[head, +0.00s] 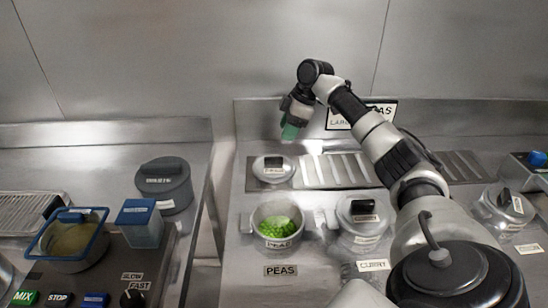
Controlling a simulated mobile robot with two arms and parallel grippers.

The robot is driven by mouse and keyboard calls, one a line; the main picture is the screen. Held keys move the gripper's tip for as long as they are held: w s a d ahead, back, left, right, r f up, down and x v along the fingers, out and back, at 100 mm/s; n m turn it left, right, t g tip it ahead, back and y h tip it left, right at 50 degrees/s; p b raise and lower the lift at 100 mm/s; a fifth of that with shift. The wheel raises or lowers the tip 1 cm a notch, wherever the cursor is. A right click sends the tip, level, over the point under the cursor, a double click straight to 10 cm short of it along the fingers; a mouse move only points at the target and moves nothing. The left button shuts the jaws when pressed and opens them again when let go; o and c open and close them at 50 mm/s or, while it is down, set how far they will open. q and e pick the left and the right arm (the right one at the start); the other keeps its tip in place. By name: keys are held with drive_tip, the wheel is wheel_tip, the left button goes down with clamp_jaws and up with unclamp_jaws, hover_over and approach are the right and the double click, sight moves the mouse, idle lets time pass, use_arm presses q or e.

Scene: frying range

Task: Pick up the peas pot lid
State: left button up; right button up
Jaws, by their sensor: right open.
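The peas pot (258,236) stands uncovered on the steel counter with green peas (276,226) inside; a PEAS label is on the counter in front of it. A small round pale lid (261,175) with a dark handle and a label too small to read lies behind the pot, at the left end of the slotted rack. My right gripper (291,131), with green fingertips, hangs above and slightly right of this lid, apart from it. It is open and I see nothing held in it. My left gripper is not in view.
A lidded pot (362,225) by the CURRY label stands right of the peas pot. Another lidded pot (502,208) is further right. The slotted rack (335,171) is bare beside the small lid. A gap separates the left counter, with its blue-rimmed container (67,264) and grey lidded pot (165,184).

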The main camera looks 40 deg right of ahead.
sight(274, 158)
drive_tip(key=x, duration=0.5)
drive_tip(key=shift+a+p, duration=0.15)
drive_tip(key=shift+p, duration=0.15)
drive_tip(key=x, duration=0.1)
drive_tip(key=p+x, duration=0.1)
drive_tip(key=x, duration=0.2)
drive_tip(key=shift+w+d+f, duration=0.15)
drive_tip(key=shift+d+f, duration=0.05)
drive_tip(key=shift+f, duration=0.3)
drive_tip(key=shift+w+f, duration=0.1)
drive_tip(key=shift+f, duration=0.2)
drive_tip(key=shift+c, duration=0.5)
drive_tip(key=shift+r, duration=0.1)
clamp_jaws()
